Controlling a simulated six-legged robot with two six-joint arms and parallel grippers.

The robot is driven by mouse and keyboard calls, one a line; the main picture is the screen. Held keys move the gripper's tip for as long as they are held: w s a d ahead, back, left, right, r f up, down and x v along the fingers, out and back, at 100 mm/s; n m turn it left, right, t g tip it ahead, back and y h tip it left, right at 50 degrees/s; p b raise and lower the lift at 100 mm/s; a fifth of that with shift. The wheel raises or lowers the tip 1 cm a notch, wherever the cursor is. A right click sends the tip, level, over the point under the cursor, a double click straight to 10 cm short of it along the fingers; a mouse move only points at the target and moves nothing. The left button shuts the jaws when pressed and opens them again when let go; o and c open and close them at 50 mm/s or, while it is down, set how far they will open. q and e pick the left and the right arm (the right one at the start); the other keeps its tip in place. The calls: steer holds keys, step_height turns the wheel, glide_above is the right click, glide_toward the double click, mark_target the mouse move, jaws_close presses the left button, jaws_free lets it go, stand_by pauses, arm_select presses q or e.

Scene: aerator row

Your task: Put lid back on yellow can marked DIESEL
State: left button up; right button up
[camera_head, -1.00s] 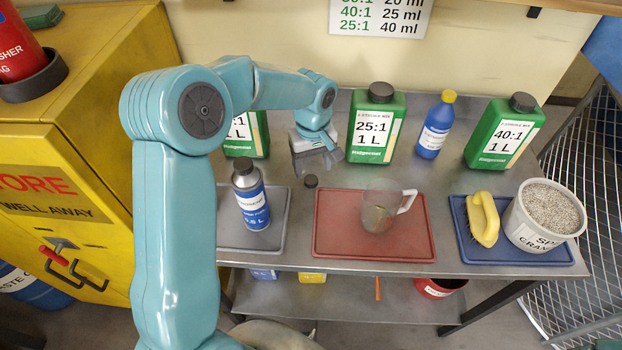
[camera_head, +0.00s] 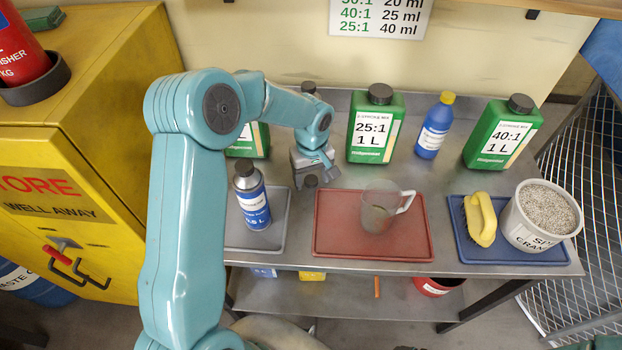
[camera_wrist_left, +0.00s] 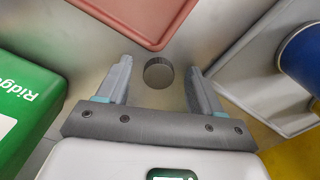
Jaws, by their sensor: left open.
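A small dark round cap (camera_head: 311,181) lies on the steel bench between the grey mat and the red mat. It also shows in the left wrist view (camera_wrist_left: 158,73), between the two fingertips and a little beyond them. My left gripper (camera_head: 310,176) is open and points down at the cap, with nothing held. No can with a readable DIESEL mark is in view. A yellow item (camera_head: 312,276) on the lower shelf is mostly hidden by the bench edge, and I cannot tell what it is. My right gripper is not in view.
A blue bottle (camera_head: 254,205) stands on the grey mat (camera_head: 279,233). A clear jug (camera_head: 379,213) stands on the red mat (camera_head: 330,237). Green bottles (camera_head: 376,125) line the back. A yellow brush (camera_head: 480,218) and a white bucket (camera_head: 541,216) are on the right.

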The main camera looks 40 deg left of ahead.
mark_target(312, 181)
arm_select(q)
steer(key=c, duration=1.1)
steer(key=shift+r, duration=0.1)
step_height(312, 181, up, 20)
steer(key=shift+f+b, duration=0.1)
steer(key=shift+b, duration=0.4)
